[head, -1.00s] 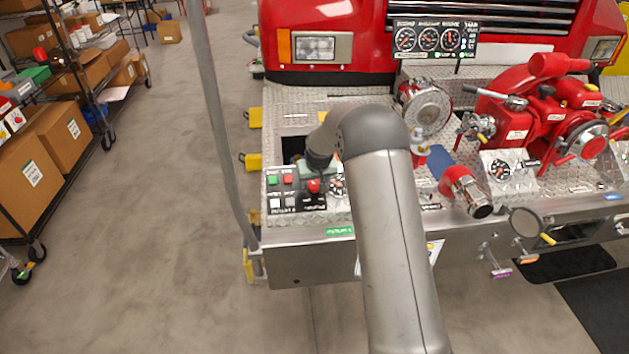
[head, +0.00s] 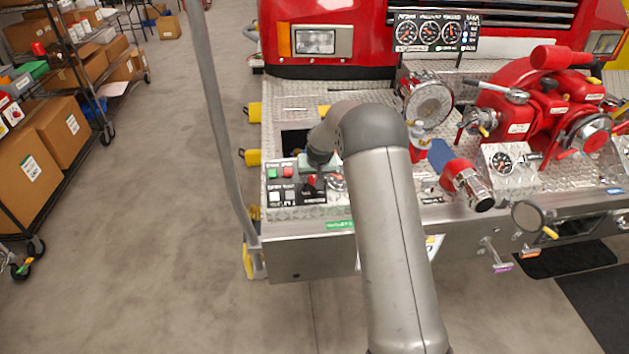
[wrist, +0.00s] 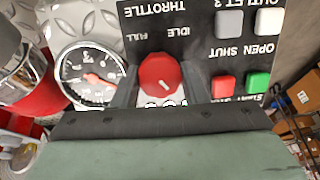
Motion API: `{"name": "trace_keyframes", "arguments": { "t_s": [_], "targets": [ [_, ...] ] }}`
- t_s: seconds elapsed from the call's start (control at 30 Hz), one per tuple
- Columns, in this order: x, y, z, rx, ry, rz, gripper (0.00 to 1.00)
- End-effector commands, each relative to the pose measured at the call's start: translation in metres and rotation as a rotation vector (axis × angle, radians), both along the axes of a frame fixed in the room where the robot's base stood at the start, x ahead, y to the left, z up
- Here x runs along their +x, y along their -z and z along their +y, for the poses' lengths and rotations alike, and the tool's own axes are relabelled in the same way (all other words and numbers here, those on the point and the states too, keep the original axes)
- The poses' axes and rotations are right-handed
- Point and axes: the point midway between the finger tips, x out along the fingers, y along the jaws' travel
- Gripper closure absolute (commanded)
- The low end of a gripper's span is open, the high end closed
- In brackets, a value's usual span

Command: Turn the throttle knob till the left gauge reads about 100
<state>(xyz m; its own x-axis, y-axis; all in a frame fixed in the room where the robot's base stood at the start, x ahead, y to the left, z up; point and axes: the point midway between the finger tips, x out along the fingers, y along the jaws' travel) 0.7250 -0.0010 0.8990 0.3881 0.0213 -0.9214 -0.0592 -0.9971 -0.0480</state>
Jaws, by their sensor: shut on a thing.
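The throttle knob (wrist: 158,72) is red and round, with a short white pointer mark, on a black panel lettered THROTTLE, IDLE and FULL. My gripper (wrist: 160,88) is shut on the knob, one dark finger on each side. In the head view the knob (head: 312,181) is a small red spot below my wrist. The left gauge (head: 407,33) is the leftmost of three on the black display behind. Its needle shows, but its value is too small to read surely.
Beside the knob are a green button (wrist: 259,82), a red button (wrist: 223,87) and grey buttons. A small dial gauge (wrist: 90,75) and a red-and-chrome fitting (wrist: 28,80) sit on the other side. The red pump (head: 545,105) stands at right.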

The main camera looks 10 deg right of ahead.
Motion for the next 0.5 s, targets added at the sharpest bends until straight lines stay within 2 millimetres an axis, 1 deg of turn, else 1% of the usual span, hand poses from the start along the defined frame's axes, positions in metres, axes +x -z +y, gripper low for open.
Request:
{"name": "trace_keyframes", "arguments": {
  "t_s": [0.03, 0.2, 0.3, 0.5],
  "targets": [
    [0.0006, 0.0075, -0.0011, 0.029, 0.049, -0.005, 0.84],
    [0.0004, 0.0041, -0.0017, 0.116, 0.197, -0.01, 0.84],
    [0.0001, 0.0012, -0.0017, 0.137, 0.231, -0.011, 0.84],
    [0.0, -0.0003, -0.0016, 0.139, 0.234, -0.01, 0.84]
  ]
}}
